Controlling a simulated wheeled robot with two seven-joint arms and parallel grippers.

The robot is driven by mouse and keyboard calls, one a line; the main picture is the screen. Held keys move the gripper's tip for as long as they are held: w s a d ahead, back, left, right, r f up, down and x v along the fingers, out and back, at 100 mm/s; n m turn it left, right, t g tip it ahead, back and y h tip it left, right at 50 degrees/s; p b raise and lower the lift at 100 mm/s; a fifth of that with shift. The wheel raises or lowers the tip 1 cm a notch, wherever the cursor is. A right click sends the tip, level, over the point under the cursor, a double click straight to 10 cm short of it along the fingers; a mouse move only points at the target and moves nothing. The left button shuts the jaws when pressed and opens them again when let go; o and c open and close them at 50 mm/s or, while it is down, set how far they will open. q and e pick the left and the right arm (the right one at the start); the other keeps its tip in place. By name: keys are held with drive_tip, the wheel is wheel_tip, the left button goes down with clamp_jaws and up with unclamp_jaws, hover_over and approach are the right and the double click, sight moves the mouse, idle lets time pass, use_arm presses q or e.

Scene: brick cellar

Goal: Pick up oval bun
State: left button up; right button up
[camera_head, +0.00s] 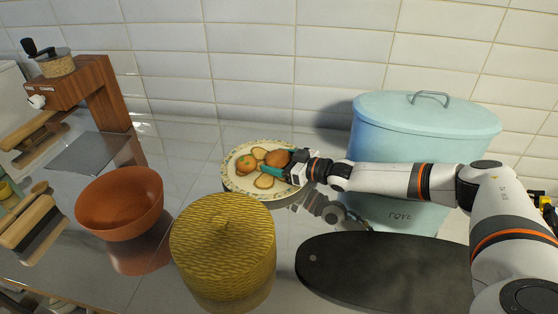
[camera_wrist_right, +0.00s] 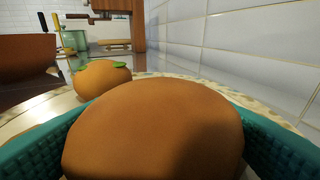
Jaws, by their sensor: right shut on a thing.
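The oval bun (camera_head: 277,157) is brown and smooth and sits on the patterned plate (camera_head: 234,182) in the head view. In the right wrist view the bun (camera_wrist_right: 155,130) fills the lower middle, between the two teal fingers. My right gripper (camera_head: 279,171) reaches in from the right and is shut on the bun, at plate level. I cannot tell whether the bun touches the plate. My left gripper is not in view.
An orange fruit with green leaves (camera_wrist_right: 102,77) and bread slices (camera_head: 264,181) share the plate. A yellow woven lidded basket (camera_head: 222,245), a terracotta bowl (camera_head: 119,203) and a dark oval board (camera_head: 385,270) stand nearer. A blue bin (camera_head: 425,130) and tiled wall are behind.

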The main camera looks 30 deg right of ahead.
sight(279, 154)
wheel_tip(279, 154, up, 10)
drive_tip(key=shift+p, duration=0.6)
drive_tip(key=shift+s, duration=0.1)
